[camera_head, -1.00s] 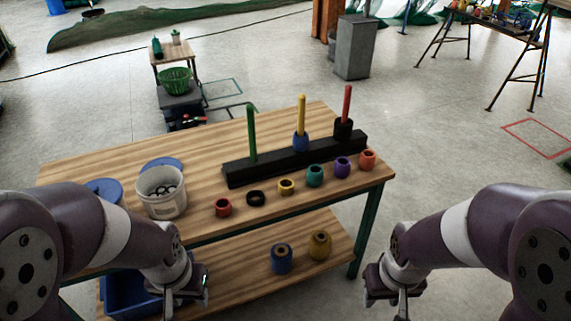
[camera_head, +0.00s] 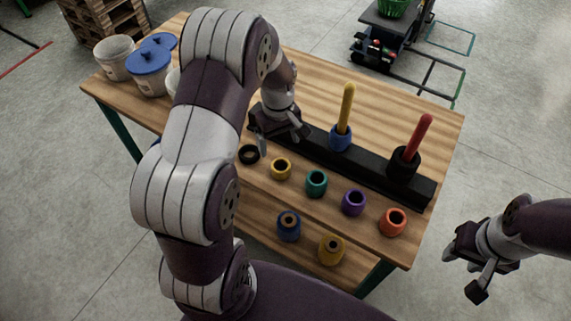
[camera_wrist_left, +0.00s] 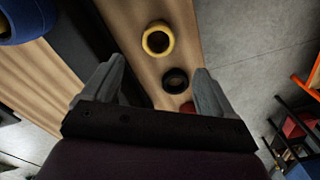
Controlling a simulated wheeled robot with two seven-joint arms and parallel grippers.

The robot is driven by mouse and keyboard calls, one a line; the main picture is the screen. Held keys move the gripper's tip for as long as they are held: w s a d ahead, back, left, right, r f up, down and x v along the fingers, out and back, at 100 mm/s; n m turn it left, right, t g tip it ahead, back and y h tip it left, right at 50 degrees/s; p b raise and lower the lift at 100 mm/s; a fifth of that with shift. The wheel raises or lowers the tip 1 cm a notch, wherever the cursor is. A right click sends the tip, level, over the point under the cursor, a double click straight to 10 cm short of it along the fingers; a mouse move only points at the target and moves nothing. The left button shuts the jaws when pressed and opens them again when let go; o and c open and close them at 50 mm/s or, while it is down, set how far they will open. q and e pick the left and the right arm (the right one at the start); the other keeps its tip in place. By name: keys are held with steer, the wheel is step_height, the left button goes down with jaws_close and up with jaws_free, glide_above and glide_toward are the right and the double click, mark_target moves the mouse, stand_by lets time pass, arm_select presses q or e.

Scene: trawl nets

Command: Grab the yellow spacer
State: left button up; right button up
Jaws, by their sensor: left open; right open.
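The yellow spacer (camera_head: 281,168) stands on the wooden table in the row of small rings, between a black spacer (camera_head: 249,154) and a teal one (camera_head: 316,183). In the left wrist view the yellow spacer (camera_wrist_left: 158,39) lies ahead of the fingers, with the black spacer (camera_wrist_left: 175,80) between the fingertips in the picture. My left gripper (camera_head: 281,138) is open and empty above the table, near the black peg bar and just behind the yellow spacer in the head view. My right gripper (camera_head: 463,274) is open and empty, off the table's right side. A larger yellow spool (camera_head: 331,249) sits on the lower shelf.
The black bar (camera_head: 375,178) carries a yellow peg (camera_head: 346,108) with a blue spacer and a red peg (camera_head: 415,137) with a black one. Purple (camera_head: 354,202) and orange (camera_head: 393,222) spacers stand to the right. White buckets (camera_head: 113,58) stand at the left.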

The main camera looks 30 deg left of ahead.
mark_target(281, 165)
arm_select(q)
steer(key=f+p, duration=0.1)
steer(key=f, duration=0.9)
steer(key=shift+d+f, duration=0.2)
steer(key=shift+f, duration=0.3)
steer(key=c, duration=1.1)
